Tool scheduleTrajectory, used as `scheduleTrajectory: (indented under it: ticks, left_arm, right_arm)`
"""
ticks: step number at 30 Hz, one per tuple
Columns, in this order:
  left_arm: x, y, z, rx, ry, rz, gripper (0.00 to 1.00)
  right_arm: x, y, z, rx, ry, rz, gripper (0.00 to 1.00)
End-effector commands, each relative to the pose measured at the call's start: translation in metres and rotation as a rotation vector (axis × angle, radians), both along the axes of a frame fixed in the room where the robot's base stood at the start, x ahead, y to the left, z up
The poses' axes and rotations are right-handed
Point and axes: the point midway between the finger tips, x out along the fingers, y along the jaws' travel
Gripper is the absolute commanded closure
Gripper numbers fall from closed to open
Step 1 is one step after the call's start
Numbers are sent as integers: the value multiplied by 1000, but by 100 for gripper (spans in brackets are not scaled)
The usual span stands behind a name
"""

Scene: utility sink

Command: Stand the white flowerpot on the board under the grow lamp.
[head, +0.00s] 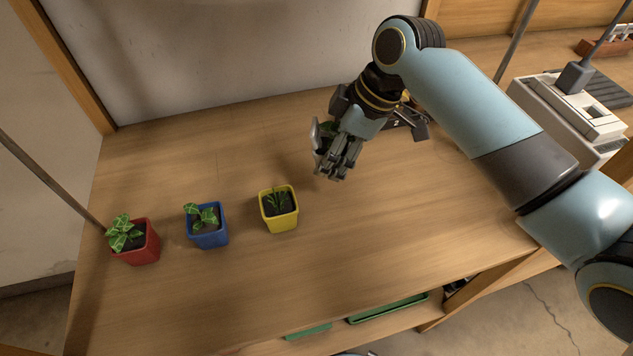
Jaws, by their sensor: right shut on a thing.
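My right gripper (336,164) is over the back middle of the wooden bench and is shut on a pot. The pot is mostly hidden behind the fingers and wrist. Only a pale rim and side, which fit the white flowerpot (316,136), and a bit of green leaf show. I cannot tell whether the pot touches the bench top. The grow lamp and a separate board under it cannot be made out. My left gripper is out of view.
A yellow pot (282,219), a blue pot (209,238) and a red pot (140,250), each with a plant, stand in a row on the wooden bench (370,230). A white device (573,112) is at right. Green trays (390,308) lie below the front edge. The bench right of the yellow pot is clear.

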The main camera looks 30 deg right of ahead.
Motion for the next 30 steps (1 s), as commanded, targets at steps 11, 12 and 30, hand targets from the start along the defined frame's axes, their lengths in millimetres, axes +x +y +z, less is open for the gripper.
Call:
scheduleTrajectory:
  ticks: [11,12,30]
  left_arm:
    - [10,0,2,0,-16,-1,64]
    - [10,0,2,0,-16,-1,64]
    - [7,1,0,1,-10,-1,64]
  right_arm:
    - [-7,33,-34,-2,2,-2,81]
    - [-7,33,-41,-2,3,-1,81]
    - [-6,33,-62,-2,-1,-1,37]
